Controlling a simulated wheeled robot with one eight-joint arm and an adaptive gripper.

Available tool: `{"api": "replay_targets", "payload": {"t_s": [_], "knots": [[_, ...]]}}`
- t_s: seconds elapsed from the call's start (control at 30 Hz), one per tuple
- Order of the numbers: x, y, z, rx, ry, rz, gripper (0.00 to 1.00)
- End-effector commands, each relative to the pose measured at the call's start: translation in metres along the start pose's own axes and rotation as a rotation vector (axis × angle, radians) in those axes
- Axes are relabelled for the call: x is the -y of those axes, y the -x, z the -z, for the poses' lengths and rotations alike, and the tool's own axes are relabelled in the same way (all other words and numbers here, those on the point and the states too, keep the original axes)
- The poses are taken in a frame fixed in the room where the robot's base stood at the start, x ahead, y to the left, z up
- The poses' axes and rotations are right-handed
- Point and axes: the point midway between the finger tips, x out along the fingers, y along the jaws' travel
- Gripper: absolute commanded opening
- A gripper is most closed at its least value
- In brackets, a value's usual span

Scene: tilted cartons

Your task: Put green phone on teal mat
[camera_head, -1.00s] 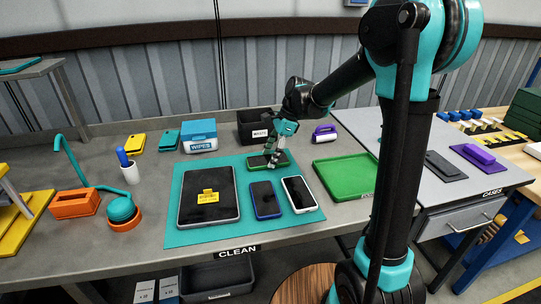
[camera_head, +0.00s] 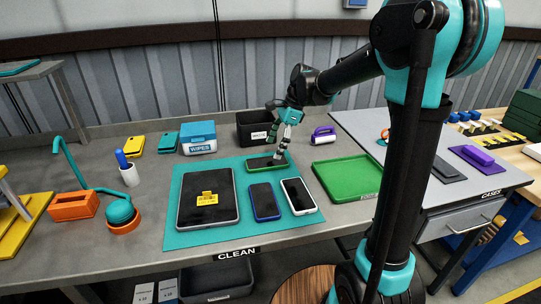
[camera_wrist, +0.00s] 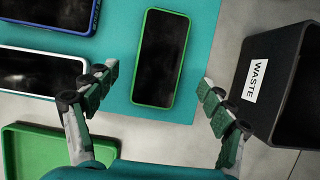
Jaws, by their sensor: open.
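The green phone (camera_wrist: 161,57) has a black screen and a green edge. It lies flat on the teal mat (camera_wrist: 120,110), near the mat's far right corner in the head view, where the phone (camera_head: 262,163) also shows. My gripper (camera_wrist: 158,85) is open and empty in the wrist view, with one finger to each side of the phone's near end and clear of it. In the head view my gripper (camera_head: 281,155) is just above the phone's right end and hides a little of it. The mat (camera_head: 185,238) lies on the grey table.
A tablet (camera_head: 208,221), a blue phone (camera_head: 264,199) and a white phone (camera_head: 298,193) also lie on the mat. A green tray (camera_head: 350,178) is to the right. The black waste bin (camera_head: 252,131) stands close behind my gripper. The wipes box (camera_head: 198,138) is behind the mat.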

Motion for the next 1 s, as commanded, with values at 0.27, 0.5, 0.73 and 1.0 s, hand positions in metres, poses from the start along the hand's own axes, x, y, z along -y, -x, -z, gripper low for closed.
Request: {"api": "replay_targets", "payload": {"t_s": [0.27,0.5,0.73,1.0], "knots": [[0.0,0.053,0.0,0.0,-0.001,0.0,0.82],[0.0,0.073,0.0,0.0,-0.001,0.0,0.82],[0.0,0.074,0.0,0.0,0.0,0.0,0.82],[0.0,0.074,0.0,0.0,0.0,0.0,0.82]]}}
